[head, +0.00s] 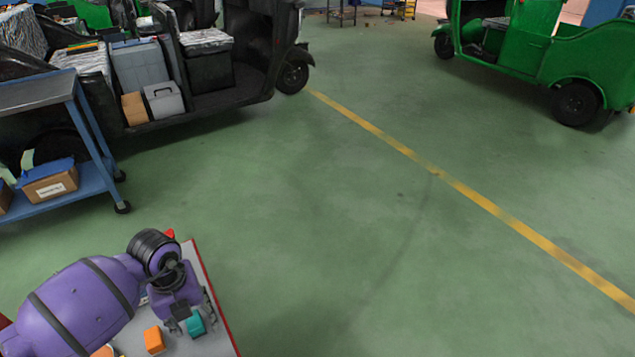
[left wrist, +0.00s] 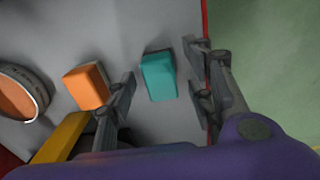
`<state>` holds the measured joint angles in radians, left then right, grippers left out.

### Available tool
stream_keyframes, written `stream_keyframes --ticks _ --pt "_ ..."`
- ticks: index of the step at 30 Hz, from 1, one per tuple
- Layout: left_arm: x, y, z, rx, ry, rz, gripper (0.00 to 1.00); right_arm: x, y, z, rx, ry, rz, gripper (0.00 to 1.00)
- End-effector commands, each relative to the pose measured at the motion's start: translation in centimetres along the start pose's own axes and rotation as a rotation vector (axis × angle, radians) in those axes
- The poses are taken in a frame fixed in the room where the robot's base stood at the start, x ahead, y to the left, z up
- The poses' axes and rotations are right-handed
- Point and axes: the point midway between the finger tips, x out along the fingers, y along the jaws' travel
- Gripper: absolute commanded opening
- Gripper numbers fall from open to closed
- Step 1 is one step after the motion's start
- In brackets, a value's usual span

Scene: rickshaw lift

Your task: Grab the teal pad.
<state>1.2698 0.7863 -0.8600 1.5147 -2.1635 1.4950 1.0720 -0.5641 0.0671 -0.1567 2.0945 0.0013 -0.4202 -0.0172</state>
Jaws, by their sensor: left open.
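The teal pad (head: 196,323) lies on a grey-white surface with a red edge, at the bottom left of the head view. In the left wrist view the teal pad (left wrist: 158,77) shows between my left gripper's fingers (left wrist: 160,88), with gaps on both sides. My left gripper (head: 191,312) is open and empty, over the pad, and hides part of it in the head view. I cannot tell its height above the surface. My right gripper is not in view.
An orange block (head: 154,340) lies left of the pad. In the left wrist view a round orange-topped thing (left wrist: 18,95) and a yellow piece (left wrist: 62,138) are farther left. The red edge (head: 215,298) is close on the right. A blue cart (head: 95,180) stands beyond; green floor is clear.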

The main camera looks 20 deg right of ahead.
Motion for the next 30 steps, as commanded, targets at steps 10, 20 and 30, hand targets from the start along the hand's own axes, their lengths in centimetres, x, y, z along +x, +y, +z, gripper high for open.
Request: stream_keyframes --ticks 10,20,30 --pt "0.73 -0.06 0.00 0.002 0.000 -0.002 0.39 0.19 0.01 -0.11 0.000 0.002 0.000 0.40" --pt "0.71 -0.06 0.00 0.001 0.000 -0.002 0.01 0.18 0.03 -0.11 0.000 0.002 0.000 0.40" --pt "0.12 -0.06 0.02 0.001 -0.001 -0.002 0.00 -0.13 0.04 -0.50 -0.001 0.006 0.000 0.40"
